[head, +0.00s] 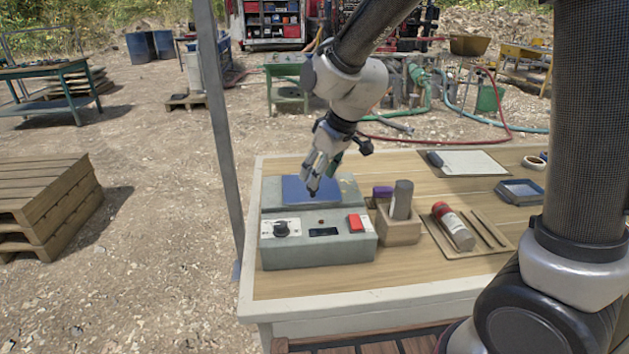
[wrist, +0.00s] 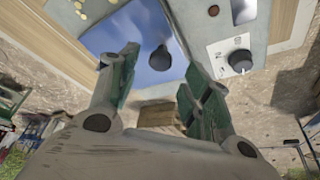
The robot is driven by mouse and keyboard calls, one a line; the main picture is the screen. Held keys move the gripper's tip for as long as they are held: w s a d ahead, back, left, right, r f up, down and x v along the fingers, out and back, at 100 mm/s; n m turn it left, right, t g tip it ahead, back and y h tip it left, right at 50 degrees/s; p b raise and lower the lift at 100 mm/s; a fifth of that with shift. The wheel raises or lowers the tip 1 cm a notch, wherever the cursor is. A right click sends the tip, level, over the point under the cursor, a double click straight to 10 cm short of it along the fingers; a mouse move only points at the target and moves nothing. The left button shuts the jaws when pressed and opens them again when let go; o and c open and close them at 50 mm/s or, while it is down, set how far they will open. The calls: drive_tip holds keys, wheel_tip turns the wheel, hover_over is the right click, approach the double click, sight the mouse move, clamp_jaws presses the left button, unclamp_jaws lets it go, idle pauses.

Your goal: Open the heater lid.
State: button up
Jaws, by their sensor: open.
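The heater (head: 325,251) is a grey-green box at the table's near left. Its front panel has a black dial (head: 281,229), a small dark display and a red switch (head: 356,223). Its blue lid (head: 291,192) lies flat on top. In the wrist view the shiny blue lid (wrist: 120,35) has a dark rounded knob (wrist: 160,58). My gripper (head: 318,184) is over the lid, pointing down. In the wrist view its open fingers (wrist: 161,62) are on either side of the knob in the picture, with nothing held. I cannot tell whether they touch the knob or lid.
A wooden block (head: 400,231) holding a grey cylinder and a purple-handled tool stands just right of the heater. Further right are a wooden tray (head: 470,250) with a red-capped bottle, a white sheet (head: 466,163) and a blue dish (head: 519,192). A grey post (head: 220,140) rises at the table's left.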

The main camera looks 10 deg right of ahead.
drive_tip(key=shift+x, duration=1.85)
drive_tip(key=shift+c, duration=0.2)
clamp_jaws()
